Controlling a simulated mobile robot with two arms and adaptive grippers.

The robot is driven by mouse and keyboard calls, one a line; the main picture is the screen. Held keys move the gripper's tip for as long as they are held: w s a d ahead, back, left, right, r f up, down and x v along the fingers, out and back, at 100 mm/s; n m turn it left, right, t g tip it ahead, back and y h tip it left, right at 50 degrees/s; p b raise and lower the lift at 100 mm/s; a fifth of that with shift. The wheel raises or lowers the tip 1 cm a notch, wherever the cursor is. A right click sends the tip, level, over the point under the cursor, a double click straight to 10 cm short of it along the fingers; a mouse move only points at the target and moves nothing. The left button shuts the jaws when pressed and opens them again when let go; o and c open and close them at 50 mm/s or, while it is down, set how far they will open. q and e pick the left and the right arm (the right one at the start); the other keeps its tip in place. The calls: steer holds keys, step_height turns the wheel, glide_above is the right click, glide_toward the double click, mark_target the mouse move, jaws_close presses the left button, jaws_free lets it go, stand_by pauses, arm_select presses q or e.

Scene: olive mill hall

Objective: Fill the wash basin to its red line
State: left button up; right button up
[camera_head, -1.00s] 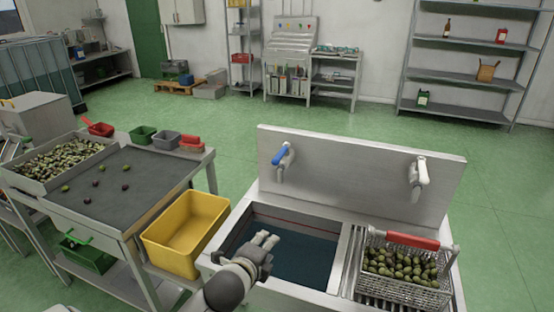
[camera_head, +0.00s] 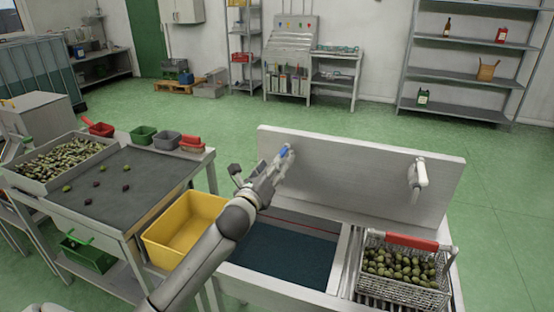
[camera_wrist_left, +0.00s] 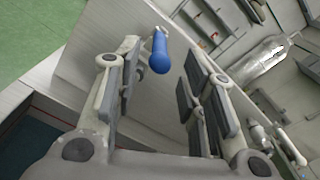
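The wash basin (camera_head: 262,284) is the steel sink, with dark blue-green water (camera_head: 285,258) in it. A red line (camera_head: 300,225) shows on its back wall above the water. The tap with the blue lever (camera_head: 284,152) sits on the upright back panel. My left gripper (camera_head: 274,171) is at this tap and partly hides it. In the left wrist view its fingers (camera_wrist_left: 160,78) are open, with the blue lever (camera_wrist_left: 160,55) in the gap, apart from both fingers. I see no stream of water; the spout is hidden. My right gripper is not in view.
A white-handled tap (camera_head: 419,176) is farther right on the panel. A wire basket of olives (camera_head: 402,284) with a red grip stands right of the basin. A yellow bin (camera_head: 160,240) and the olive sorting table (camera_head: 150,172) are to the left.

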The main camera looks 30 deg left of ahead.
arm_select(q)
steer(key=shift+p+x, duration=0.3)
steer(key=shift+x, duration=2.2)
jaws_close()
